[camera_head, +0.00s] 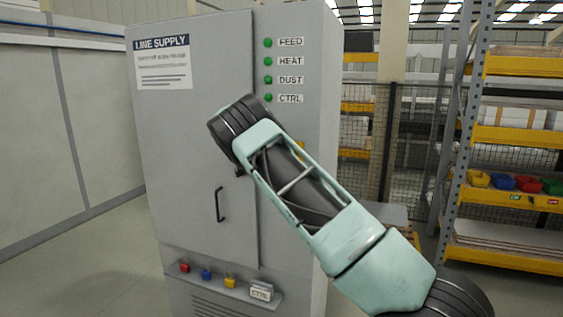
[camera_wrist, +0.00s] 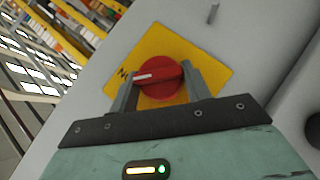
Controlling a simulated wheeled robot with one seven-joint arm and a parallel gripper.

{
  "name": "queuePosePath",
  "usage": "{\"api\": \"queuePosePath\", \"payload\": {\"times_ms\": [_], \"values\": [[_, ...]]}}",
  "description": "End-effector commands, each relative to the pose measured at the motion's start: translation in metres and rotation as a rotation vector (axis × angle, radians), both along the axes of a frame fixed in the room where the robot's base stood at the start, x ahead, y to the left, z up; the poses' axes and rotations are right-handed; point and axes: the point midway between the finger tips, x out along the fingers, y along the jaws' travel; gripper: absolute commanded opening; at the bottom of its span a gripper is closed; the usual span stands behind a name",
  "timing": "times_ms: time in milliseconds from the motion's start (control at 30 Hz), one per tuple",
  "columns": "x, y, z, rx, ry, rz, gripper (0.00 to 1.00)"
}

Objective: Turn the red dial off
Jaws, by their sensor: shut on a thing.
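The red dial (camera_wrist: 160,77) shows in the wrist view, round, on a yellow square plate (camera_wrist: 207,67) fixed to the grey cabinet. In the head view my arm hides the dial and the gripper; only a small yellow edge of the plate (camera_head: 300,147) shows beside the arm.
The grey cabinet (camera_head: 185,140) has green FEED, HEAT, DUST and CTRL lamps (camera_head: 268,70) lit. A small ledge (camera_head: 222,287) below holds red, blue and yellow padlocks. Shelving (camera_head: 510,135) stands at the right. Floor (camera_head: 100,260) is clear at the left.

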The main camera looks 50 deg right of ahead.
Motion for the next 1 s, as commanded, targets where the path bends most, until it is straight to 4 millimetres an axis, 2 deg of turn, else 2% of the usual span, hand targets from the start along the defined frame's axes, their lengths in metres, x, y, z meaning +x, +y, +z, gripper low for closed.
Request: {"api": "queuePosePath", "payload": {"times_ms": [500,1000], "values": [[0.0037,0.0018,-0.0072,-0.185,0.439,0.005,0.25],[0.0032,0.0013,-0.0068,-0.28,0.671,0.004,0.25]]}}
